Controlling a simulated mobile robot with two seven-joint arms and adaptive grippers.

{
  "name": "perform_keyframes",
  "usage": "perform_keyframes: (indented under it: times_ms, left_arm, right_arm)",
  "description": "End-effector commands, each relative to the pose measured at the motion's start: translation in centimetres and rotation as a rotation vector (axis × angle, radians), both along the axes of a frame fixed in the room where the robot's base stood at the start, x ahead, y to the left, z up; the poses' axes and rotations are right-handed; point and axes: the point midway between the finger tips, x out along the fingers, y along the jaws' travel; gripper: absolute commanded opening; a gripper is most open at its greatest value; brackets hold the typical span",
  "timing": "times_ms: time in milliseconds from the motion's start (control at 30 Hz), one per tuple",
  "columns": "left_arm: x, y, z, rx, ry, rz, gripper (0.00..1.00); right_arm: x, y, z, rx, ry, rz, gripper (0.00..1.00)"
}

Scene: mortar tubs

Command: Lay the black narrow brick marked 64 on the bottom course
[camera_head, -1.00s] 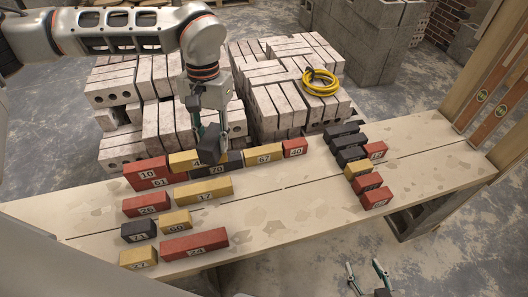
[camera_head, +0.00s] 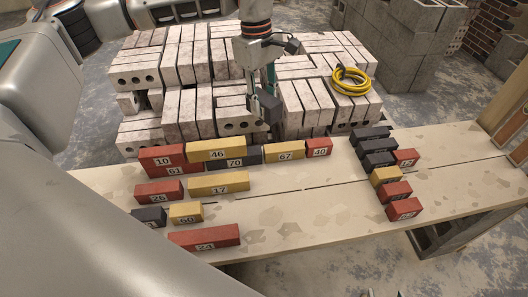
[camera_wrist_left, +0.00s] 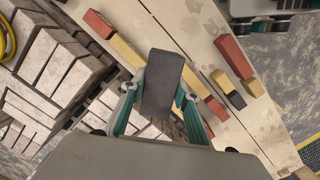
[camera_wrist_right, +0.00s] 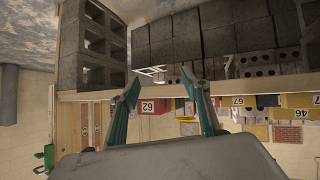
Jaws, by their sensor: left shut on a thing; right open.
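My left gripper (camera_head: 263,82) is shut on a black brick (camera_head: 268,106) and holds it in the air behind the wall on the plank. The brick also shows between the fingers in the left wrist view (camera_wrist_left: 162,84); its number is not visible. Red 10 (camera_head: 160,160) and yellow 46 (camera_head: 219,153) lie on top at the left end. My right gripper (camera_wrist_right: 160,82) is open and empty in its wrist view.
Loose bricks stand in front of the wall: red 26 (camera_head: 157,198), yellow 17 (camera_head: 218,189), yellow 60 (camera_head: 187,218), red 24 (camera_head: 204,243). Several black, red and yellow bricks stand at the right. Grey block stacks and a yellow hose (camera_head: 350,86) are behind. The plank's middle (camera_head: 300,215) is clear.

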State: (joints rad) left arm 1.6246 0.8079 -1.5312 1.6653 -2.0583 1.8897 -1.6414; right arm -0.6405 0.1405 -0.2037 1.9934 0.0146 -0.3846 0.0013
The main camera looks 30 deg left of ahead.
Motion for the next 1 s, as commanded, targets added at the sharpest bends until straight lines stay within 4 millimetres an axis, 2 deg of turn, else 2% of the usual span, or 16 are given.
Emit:
perform_keyframes:
  times_ms: [33, 300, 500, 633, 733, 1000]
  left_arm:
    - [0.7, 0.3, -0.5, -0.001, 0.002, 0.097, 0.00]
    - [3.8, 2.0, -1.1, 0.000, 0.003, 0.625, 0.00]
    - [5.1, 2.9, -1.3, 0.001, 0.000, 0.878, 0.00]
    - [5.5, 3.2, -1.4, 0.000, 0.000, 0.954, 0.00]
    - [5.5, 3.3, -2.4, 0.002, 0.001, 0.973, 0.00]
    - [5.4, 3.2, -8.8, 0.004, 0.006, 0.973, 0.00]
  right_arm:
    - [-0.1, -0.1, -0.6, -0.001, 0.002, 0.000, 0.47]
    - [0.1, -0.3, -2.2, -0.012, 0.003, 0.000, 0.47]
    - [0.1, -0.4, -2.8, -0.016, 0.004, 0.001, 0.47]
    - [0.1, -0.4, -2.8, -0.016, 0.002, 0.002, 0.47]
    - [0.1, -0.4, -2.9, -0.016, 0.002, 0.002, 0.47]
    - [-0.6, -0.5, -4.5, -0.026, 0.022, 0.005, 0.47]
